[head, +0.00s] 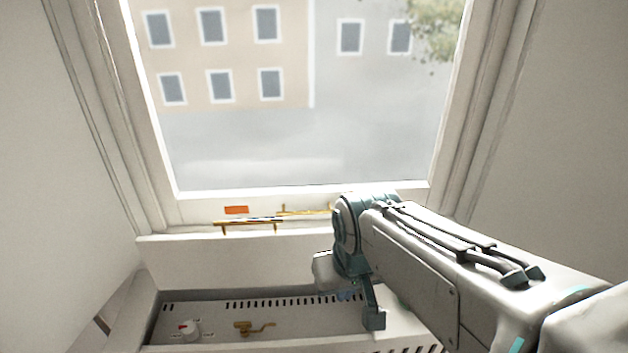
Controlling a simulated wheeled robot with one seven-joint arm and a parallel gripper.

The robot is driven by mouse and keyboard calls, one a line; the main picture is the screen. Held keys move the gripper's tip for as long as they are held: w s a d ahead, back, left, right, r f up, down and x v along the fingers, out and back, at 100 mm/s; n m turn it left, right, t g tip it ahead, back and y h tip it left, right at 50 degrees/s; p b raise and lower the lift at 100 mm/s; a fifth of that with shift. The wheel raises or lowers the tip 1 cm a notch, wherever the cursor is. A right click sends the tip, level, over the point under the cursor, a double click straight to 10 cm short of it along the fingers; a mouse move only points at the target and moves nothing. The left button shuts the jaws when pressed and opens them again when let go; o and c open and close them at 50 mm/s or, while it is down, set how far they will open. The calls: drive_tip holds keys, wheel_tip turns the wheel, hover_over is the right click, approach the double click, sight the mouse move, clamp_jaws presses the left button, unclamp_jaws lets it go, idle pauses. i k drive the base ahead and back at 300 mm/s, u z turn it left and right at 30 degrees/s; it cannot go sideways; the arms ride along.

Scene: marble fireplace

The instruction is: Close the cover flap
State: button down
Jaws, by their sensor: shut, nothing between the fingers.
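Below the window is a white unit with an open recess in its top. Its control panel (210,318) shows a white knob with a red mark (188,329) and a small brass lever (254,327). A plain white panel (225,260) stands behind the recess, below the window. It may be the raised cover flap, but I cannot tell it surely from the sill. My gripper (360,308) is over the right part of the recess, shut and empty, partly hidden by my wrist. I cannot tell whether it touches anything.
The window frame (300,196) rises behind, with brass fittings (248,224) and an orange label (236,210) at its bottom. White walls slope in at left (60,150) and right (560,150). My arm covers the lower right. The recess's left part is unobstructed.

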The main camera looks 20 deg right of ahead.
sight(224, 260)
drive_tip(key=z, duration=0.65)
drive_tip(key=k, duration=0.85)
drive_tip(key=u, duration=0.7)
drive_tip(key=i, duration=1)
